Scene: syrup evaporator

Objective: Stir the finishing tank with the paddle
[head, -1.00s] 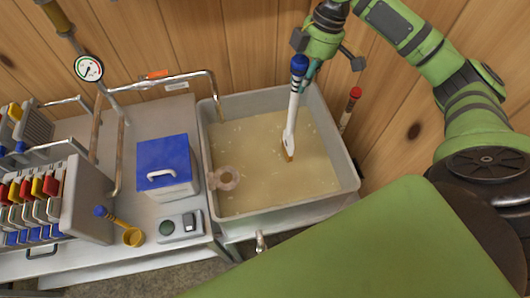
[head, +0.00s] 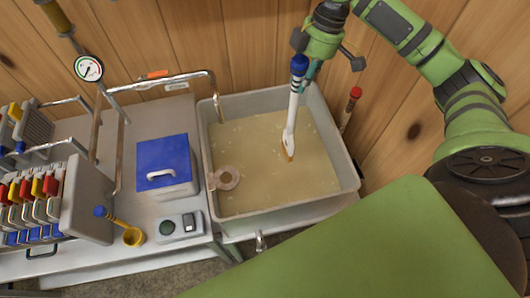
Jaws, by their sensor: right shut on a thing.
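The finishing tank (head: 352,184) is a grey rectangular basin of pale tan liquid, right of centre in the head view. The paddle (head: 292,118) has a white shaft, a blue knob on top and a brownish lower end. It stands nearly upright, its lower end at the liquid in the right half of the tank. My right gripper (head: 308,72) is shut on the paddle just below the blue knob, above the tank's back rim. My left gripper is not in view.
A red-topped stick (head: 350,108) leans at the tank's back right corner. A pale ring (head: 227,178) sits at the left wall. A wooden wall stands behind.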

